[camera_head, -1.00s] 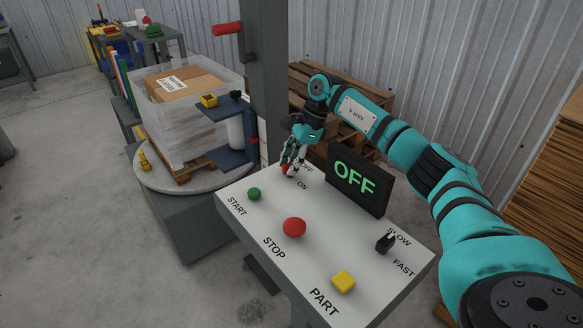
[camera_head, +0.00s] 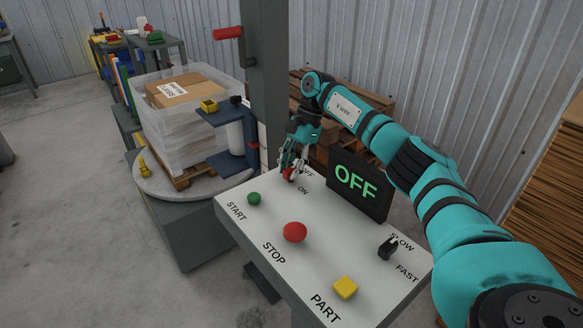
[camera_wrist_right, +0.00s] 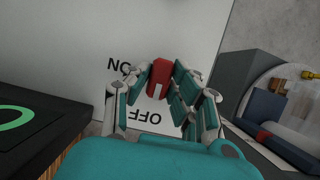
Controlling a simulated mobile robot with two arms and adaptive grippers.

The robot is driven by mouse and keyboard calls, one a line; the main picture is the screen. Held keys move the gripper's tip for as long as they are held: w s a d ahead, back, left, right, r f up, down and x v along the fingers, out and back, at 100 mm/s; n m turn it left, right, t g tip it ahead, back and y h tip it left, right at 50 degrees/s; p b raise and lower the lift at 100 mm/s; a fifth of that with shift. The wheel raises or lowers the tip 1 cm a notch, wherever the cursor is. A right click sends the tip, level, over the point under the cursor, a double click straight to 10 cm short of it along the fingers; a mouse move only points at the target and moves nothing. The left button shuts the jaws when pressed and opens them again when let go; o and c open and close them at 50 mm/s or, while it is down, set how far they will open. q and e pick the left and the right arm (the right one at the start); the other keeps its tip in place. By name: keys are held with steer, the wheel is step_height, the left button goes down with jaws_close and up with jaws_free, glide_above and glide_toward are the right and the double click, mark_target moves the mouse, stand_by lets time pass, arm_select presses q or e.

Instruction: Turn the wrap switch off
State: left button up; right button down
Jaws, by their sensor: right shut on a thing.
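The wrap switch (camera_wrist_right: 158,76) is a red knob with a pale mark, on the white panel (camera_head: 265,215) beside the words ON and OFF. In the head view the switch (camera_head: 288,174) is partly hidden by my right gripper (camera_head: 291,168). In the right wrist view my right gripper (camera_wrist_right: 160,88) has its fingers on both sides of the knob and is shut on it. The display (camera_head: 357,182) on the panel reads OFF in green. My left gripper is not in view.
The panel also bears a green START button (camera_head: 254,199), a red STOP button (camera_head: 294,232), a yellow PART button (camera_head: 345,287) and a black SLOW/FAST switch (camera_head: 388,248). A wrapped pallet load (camera_head: 180,130) stands on a turntable beside a grey column (camera_head: 265,80).

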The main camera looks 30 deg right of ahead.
steer(key=c, duration=1.2)
jaws_free()
steer(key=shift+o, duration=0.2)
steer(key=shift+d+r, duration=0.1)
steer(key=v, duration=1.1)
steer(key=shift+d+r, duration=0.25)
steer(key=shift+r, duration=0.1)
